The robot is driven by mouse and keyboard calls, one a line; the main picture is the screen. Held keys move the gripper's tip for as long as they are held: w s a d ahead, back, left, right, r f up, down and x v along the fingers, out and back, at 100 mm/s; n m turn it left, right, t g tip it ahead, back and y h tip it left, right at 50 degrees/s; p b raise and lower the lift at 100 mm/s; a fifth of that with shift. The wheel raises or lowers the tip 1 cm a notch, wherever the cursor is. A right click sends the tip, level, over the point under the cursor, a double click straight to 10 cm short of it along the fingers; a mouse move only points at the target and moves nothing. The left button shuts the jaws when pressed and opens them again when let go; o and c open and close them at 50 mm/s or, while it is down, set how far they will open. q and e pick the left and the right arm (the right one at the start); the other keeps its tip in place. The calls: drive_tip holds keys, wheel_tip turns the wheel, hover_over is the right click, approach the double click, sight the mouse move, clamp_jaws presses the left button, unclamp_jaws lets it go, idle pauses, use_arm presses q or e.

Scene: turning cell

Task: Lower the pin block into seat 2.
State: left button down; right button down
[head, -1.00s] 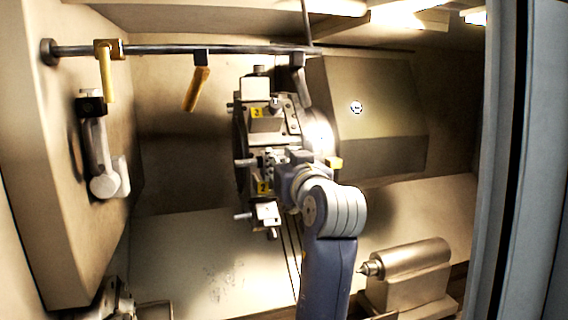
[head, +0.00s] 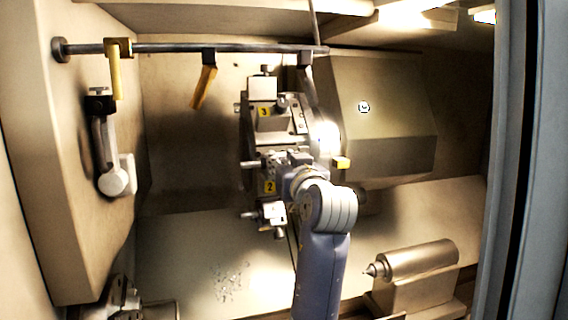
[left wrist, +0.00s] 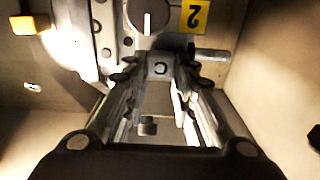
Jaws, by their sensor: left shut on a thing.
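My left gripper (head: 284,160) is at the front of the tool turret, beside the yellow "2" label (head: 270,187). In the left wrist view its two fingers (left wrist: 158,88) are closed on a grey metal block, the pin block (left wrist: 158,105). The block lies between the fingers, with a dark end face and a small bolt visible. The "2" label shows upside down in that view (left wrist: 195,16), just beyond the fingertips. Seat 2 is at the turret face by this label, mostly hidden by my gripper. Whether the block touches the seat, I cannot tell. My right gripper is not in view.
The turret carries another holder by the "3" label (head: 265,112) above, and a tool holder (head: 270,213) below. A rail (head: 180,48) with hanging handles crosses above. A tailstock (head: 415,262) stands at lower right. Open space lies left of the turret.

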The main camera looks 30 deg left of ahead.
use_arm(q)
drive_tip(key=shift+r, duration=0.1)
idle(0.5)
drive_tip(key=shift+s+f+b, duration=0.15)
drive_tip(key=shift+f+b, duration=0.25)
drive_tip(key=shift+f, duration=0.05)
idle(0.4)
drive_tip(key=c, duration=1.3)
unclamp_jaws()
drive_tip(key=shift+o, duration=0.3)
drive_tip(key=shift+s+d, duration=0.15)
drive_tip(key=shift+f, duration=0.35)
drive_tip(key=v, duration=0.7)
drive_tip(key=shift+s+d+r, duration=0.15)
drive_tip(key=shift+r, duration=0.1)
